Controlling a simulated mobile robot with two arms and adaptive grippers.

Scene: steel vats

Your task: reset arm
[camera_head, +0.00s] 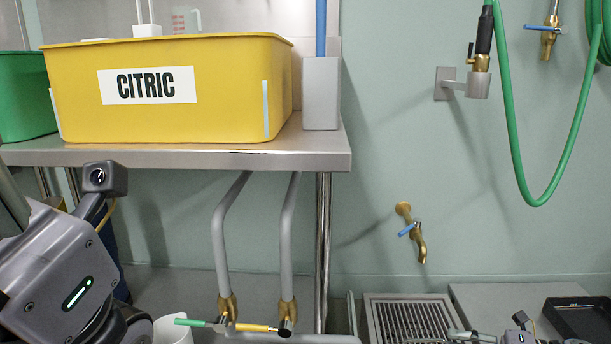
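My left gripper (70,282) is at the lower left, in front of the steel shelf. Its grey housing with a green light and a small camera on top shows large and tilted. Its fingers are hidden or out of frame, so I cannot tell if it is open or shut. A small part of what looks like my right gripper (519,334) shows at the bottom edge, right of the middle. Most of it is cut off, and I cannot tell its finger state.
A yellow CITRIC tub (210,95) stands on the steel shelf (240,158), beside a green tub (24,100). Below are grey pipes (221,235) with coloured handles. A floor grate (410,316), a black tray (580,318), a brass tap (413,232) and a green hose (515,130) are to the right.

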